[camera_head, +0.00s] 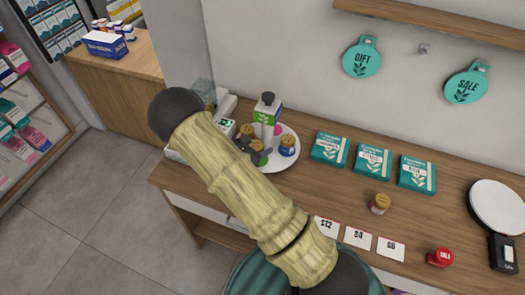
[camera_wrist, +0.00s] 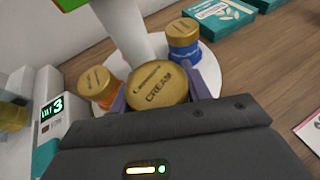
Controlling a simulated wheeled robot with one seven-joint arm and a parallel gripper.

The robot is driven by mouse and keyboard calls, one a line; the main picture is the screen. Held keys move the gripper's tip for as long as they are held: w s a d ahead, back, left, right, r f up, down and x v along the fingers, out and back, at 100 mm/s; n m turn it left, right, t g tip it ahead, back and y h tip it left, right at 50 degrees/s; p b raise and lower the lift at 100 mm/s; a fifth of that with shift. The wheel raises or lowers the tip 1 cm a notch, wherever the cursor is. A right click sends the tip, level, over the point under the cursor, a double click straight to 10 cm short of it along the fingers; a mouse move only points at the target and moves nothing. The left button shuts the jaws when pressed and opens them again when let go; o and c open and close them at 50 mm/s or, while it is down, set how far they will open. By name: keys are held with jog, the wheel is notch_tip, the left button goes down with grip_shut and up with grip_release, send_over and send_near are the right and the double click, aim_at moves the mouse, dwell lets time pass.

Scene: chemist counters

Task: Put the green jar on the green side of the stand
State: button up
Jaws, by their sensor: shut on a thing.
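My gripper (camera_wrist: 160,92) is shut on a jar with a gold lid marked CREAM (camera_wrist: 158,82). Its purple-grey fingers sit on either side of the lid; the jar's body is hidden, so its colour cannot be told. The gripper is over the round white stand (camera_head: 292,160), at its near side. On the stand, an orange jar (camera_wrist: 97,88) is left of the held jar and a blue jar (camera_wrist: 183,45) is to its right; the blue one also shows in the head view (camera_head: 287,150). A white pillar (camera_wrist: 130,35) rises behind, below a green-and-white pack (camera_head: 267,110). Whether the held jar touches the stand is unclear.
A device with a lit display (camera_wrist: 52,108) stands close on the left. Teal boxes (camera_head: 330,148) lie to the right of the stand. Bare wood lies between.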

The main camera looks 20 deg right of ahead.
jog(key=shift+w+d+f+p, duration=0.2)
jog(key=shift+d+f+p, duration=0.2)
jog(key=shift+f, duration=0.3)
jog(key=shift+w+d+f+p, duration=0.15)
jog(key=shift+d+f+p, duration=0.1)
jog(key=shift+f+p, duration=0.3)
jog(key=shift+f, duration=0.5)
jog(key=shift+f+b, duration=0.2)
jog(key=shift+b, duration=0.1)
jog(key=o, duration=1)
jog(key=shift+r, duration=0.1)
